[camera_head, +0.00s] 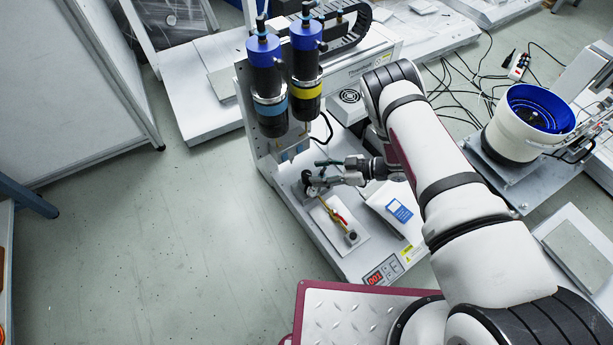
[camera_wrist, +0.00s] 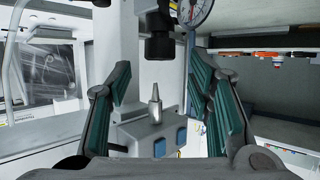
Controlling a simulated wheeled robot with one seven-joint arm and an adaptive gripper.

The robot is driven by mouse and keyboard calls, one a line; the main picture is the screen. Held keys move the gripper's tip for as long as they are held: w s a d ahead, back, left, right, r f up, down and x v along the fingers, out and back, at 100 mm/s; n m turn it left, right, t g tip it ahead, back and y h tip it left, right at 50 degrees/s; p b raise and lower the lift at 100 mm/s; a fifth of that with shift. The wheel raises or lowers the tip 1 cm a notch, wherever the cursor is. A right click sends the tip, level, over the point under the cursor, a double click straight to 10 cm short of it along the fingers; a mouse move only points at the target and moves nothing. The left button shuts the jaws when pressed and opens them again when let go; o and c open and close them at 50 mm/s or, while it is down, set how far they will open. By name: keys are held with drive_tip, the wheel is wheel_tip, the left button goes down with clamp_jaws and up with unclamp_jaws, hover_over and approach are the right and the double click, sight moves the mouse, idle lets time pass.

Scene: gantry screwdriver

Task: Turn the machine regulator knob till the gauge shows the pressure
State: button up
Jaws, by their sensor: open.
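The regulator knob appears to be the black ribbed cylinder (camera_wrist: 158,32) at the top middle of the wrist view. A round white-faced pressure gauge (camera_wrist: 197,9) is beside it to the right, cut off by the top edge; its reading is not legible. My gripper (camera_wrist: 160,75) is open, with one green-padded finger on each side of the picture and the knob beyond and above the gap, apparently untouched. In the head view my gripper (camera_head: 338,172) is low beside the machine, close to a small dark fitting (camera_head: 308,181). The gauge face cannot be made out there.
Two black cylinders with blue tops (camera_head: 265,85) stand over the machine on the left. A brass pipe with a red lever (camera_head: 335,212) lies in front of my gripper. A white box (camera_head: 393,207) is to the right. A red digital display (camera_head: 375,278) is at the front.

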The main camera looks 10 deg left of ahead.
sight(306, 173)
drive_tip(key=shift+b+x, duration=0.8)
drive_tip(key=shift+x, duration=1.75)
clamp_jaws()
